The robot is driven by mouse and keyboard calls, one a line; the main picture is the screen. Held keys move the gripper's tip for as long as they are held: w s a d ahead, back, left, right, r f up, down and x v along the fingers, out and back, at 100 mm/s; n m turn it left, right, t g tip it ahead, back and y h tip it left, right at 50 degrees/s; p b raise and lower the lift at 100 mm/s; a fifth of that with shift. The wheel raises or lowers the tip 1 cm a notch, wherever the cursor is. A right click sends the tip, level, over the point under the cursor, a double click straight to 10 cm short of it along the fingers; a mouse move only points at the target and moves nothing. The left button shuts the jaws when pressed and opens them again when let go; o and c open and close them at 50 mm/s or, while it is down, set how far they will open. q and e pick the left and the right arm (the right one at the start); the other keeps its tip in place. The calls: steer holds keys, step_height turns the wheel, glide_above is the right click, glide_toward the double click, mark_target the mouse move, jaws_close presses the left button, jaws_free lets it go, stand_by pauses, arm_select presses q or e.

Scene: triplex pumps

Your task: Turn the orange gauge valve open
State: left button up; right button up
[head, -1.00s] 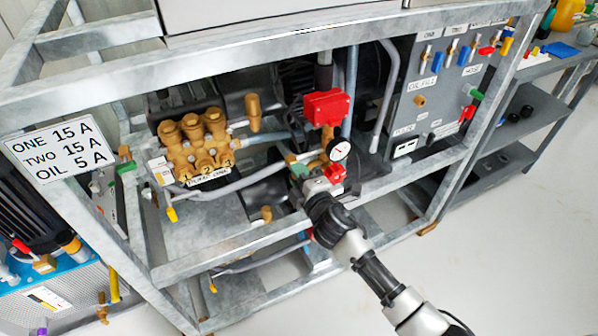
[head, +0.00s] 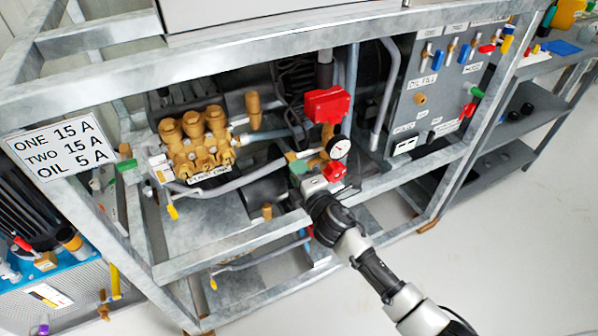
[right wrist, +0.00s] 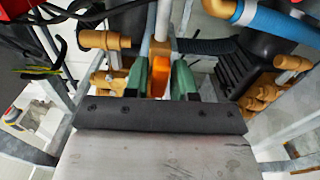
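The orange gauge valve handle (right wrist: 159,76) stands upright between the green fingertips of my right gripper (right wrist: 159,82) in the right wrist view. A fingertip lies close against each side of the handle, and the gripper looks shut on it. In the head view my right gripper (head: 298,168) is inside the frame, just left of and below the round white gauge (head: 338,148). It hides the orange handle there. The gauge sits on brass fittings below a red box (head: 327,105). My left gripper is in neither view.
A red part (head: 335,171) sits right beside my right gripper. The brass pump (head: 195,145) stands to the left, with grey hoses between. A galvanized frame rail (head: 235,240) runs below and in front. The control panel (head: 425,90) stands at the right. The floor in front is clear.

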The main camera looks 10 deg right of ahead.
steer(key=shift+o, duration=1.2)
steer(key=shift+s, duration=0.1)
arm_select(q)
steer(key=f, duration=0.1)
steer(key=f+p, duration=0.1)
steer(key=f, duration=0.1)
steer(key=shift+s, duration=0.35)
arm_select(e)
steer(key=v, duration=1)
steer(key=shift+s, duration=0.25)
steer(key=shift+d, duration=0.15)
